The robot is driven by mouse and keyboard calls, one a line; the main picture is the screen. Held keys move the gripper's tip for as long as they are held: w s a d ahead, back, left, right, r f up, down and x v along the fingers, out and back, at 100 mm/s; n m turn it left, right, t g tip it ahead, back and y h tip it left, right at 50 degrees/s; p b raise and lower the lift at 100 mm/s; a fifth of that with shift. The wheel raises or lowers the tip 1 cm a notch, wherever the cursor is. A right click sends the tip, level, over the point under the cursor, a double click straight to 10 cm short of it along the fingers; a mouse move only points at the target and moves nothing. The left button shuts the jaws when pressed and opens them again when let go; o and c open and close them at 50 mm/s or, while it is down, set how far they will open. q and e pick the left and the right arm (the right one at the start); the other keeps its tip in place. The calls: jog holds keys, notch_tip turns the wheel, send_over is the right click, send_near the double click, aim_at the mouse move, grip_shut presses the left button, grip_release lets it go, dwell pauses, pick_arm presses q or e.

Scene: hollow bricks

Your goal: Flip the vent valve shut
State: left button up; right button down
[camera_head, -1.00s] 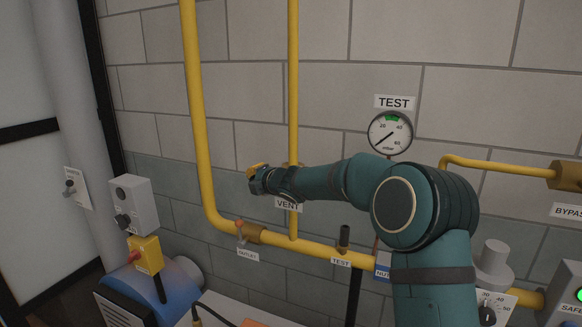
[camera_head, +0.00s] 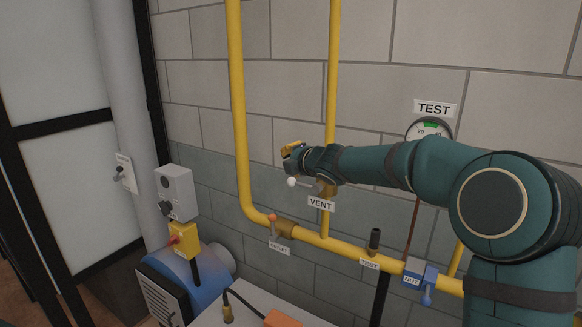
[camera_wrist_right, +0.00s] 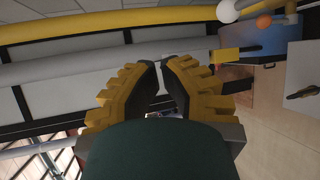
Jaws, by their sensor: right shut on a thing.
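The vent valve (camera_head: 326,188) sits on the vertical yellow pipe above the "VENT" label (camera_head: 320,203); the forearm partly covers it. Its lever, with a white knob (camera_head: 292,182), points left, across the pipe. My right gripper (camera_head: 291,151) is just above and apart from the knob, pointing left. In the right wrist view its yellow-padded fingers (camera_wrist_right: 160,72) converge, with a narrow gap at the tips. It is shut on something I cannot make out. The white knob (camera_wrist_right: 228,11) lies outside the fingers there. My left gripper is not in view.
An orange-knobbed valve (camera_head: 284,228) is on the lower yellow pipe (camera_head: 345,247). The test valve (camera_head: 375,240) and a blue valve (camera_head: 418,275) are further right. A grey switch box (camera_head: 175,193) and blue machine (camera_head: 185,275) stand at left.

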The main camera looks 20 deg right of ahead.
jog(key=r, duration=0.1)
jog(key=s+r, duration=0.1)
jog(key=s+r+p, duration=0.1)
jog(key=r, duration=0.1)
jog(key=shift+s+a, duration=0.1)
jog(key=shift+a, duration=0.25)
jog(key=s+a+f+m+g+y+b, duration=0.1)
jog(key=s+a+f+m+g, duration=0.15)
jog(key=f, duration=0.85)
jog(key=s+a+f+m+g+b, duration=0.1)
jog(key=s+a+f+m+g, duration=0.2)
jog(key=f, duration=0.9)
jog(key=s+a+f+m+g+y+b, duration=0.1)
jog(key=s+a+f+m+b, duration=0.3)
jog(key=f, duration=0.7)
jog(key=s+a+f+m+g, duration=0.1)
jog(key=s+f+m+g, duration=0.2)
jog(key=s+f+m, duration=0.4)
jog(key=s+a+f+m+g+h+b, duration=0.1)
jog(key=s+f+m, duration=0.6)
jog(key=s+f, duration=0.9)
jog(key=s+a+g, duration=0.1)
jog(key=s+g, duration=0.1)
jog(key=shift+s+f, duration=0.35)
jog(key=shift+s, duration=0.05)
